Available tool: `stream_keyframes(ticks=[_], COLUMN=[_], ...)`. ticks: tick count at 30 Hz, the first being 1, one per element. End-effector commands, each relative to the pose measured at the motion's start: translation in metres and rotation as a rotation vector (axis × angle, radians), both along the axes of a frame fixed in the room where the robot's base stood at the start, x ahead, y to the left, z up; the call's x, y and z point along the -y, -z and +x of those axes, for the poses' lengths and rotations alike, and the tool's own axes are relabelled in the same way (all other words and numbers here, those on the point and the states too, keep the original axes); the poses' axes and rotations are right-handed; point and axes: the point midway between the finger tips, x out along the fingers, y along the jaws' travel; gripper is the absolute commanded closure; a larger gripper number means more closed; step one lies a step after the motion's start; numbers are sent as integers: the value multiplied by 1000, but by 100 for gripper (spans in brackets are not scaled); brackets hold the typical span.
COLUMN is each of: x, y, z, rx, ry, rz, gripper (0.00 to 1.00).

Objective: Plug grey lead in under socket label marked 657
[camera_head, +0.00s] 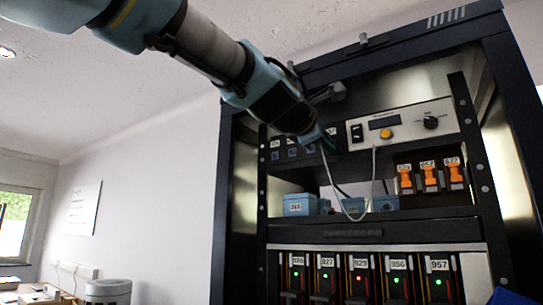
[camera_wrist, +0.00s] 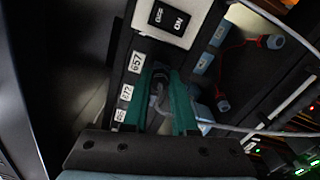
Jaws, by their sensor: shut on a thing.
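My gripper (camera_head: 322,141) is up at the rack's socket row, left of the power panel. In the wrist view its green fingers (camera_wrist: 160,105) are shut on the grey lead's plug end (camera_wrist: 158,90). The grey lead (camera_wrist: 225,127) runs off to the right there; in the head view a pale lead (camera_head: 345,210) hangs in a loop below the gripper. The socket label marked 657 (camera_wrist: 136,62) is just left of the fingers, nearest the switch. The fingers hide the socket by it, so I cannot tell whether the plug is in it.
The power panel (camera_head: 400,125) has a switch, yellow button and knob. Orange labelled switches (camera_head: 430,177) are at the right. Blue boxes (camera_head: 300,205) stand on the shelf below. A red lead (camera_wrist: 232,47) with blue ends lies right of the fingers in the wrist view.

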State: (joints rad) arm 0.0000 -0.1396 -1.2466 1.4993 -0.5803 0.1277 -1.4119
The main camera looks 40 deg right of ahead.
Motion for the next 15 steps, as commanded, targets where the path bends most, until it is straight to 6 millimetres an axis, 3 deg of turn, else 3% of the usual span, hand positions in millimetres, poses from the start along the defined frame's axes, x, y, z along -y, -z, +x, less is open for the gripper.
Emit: stream_keyframes(ticks=[6,15], x=[0,0], y=[0,0], z=[0,1], rx=[278,329], ry=[0,0], rz=[73,86], gripper=[100,100])
